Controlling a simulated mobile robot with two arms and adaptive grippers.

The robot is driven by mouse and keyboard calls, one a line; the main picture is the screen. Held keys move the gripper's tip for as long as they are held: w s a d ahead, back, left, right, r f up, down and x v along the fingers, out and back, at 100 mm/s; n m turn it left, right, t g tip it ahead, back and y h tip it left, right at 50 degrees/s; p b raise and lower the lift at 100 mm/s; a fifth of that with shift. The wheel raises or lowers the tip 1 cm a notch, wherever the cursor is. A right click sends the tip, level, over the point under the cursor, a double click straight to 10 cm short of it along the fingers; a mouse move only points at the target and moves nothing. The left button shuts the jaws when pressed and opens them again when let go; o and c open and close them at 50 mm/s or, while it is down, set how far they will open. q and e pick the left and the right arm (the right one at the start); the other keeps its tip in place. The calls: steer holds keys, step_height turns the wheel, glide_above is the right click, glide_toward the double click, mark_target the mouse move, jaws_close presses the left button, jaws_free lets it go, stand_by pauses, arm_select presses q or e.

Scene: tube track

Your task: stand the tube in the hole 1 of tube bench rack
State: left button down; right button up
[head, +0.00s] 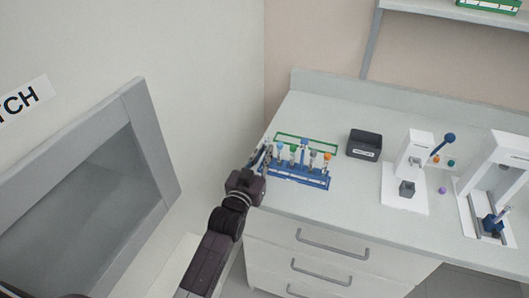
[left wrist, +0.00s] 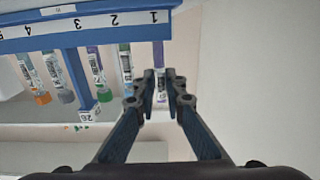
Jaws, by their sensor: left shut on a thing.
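The blue tube bench rack (head: 300,178) stands on the counter, with several capped tubes in it. In the left wrist view, the rack's numbered edge (left wrist: 110,22) appears upside down, with label 1 at the right end. My left gripper (head: 264,157) is at the rack's left end; its fingers (left wrist: 161,88) also show in the left wrist view. They are shut on a tube (left wrist: 158,56) with a purple section, in line with label 1. The fingers hide part of the tube. I cannot tell whether its end is inside hole 1. My right gripper is not in view.
A green rack (head: 306,136) stands just behind the blue one. A dark box (head: 364,144) and white devices (head: 405,190) stand to the right. A wall closes off the left side. Neighbouring tubes (left wrist: 125,65) stand close to my fingers. The front counter strip is clear.

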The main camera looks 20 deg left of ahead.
arm_select(q)
steer(key=shift+f, duration=0.2)
steer(key=shift+f+b, duration=0.3)
steer(key=shift+f, duration=0.05)
steer(key=shift+f, duration=0.1)
steer(key=c, duration=1.9)
jaws_free()
steer(key=shift+s, duration=0.1)
steer(key=s, duration=1.1)
steer(key=shift+s+a, duration=0.15)
steer(key=shift+s, duration=0.25)
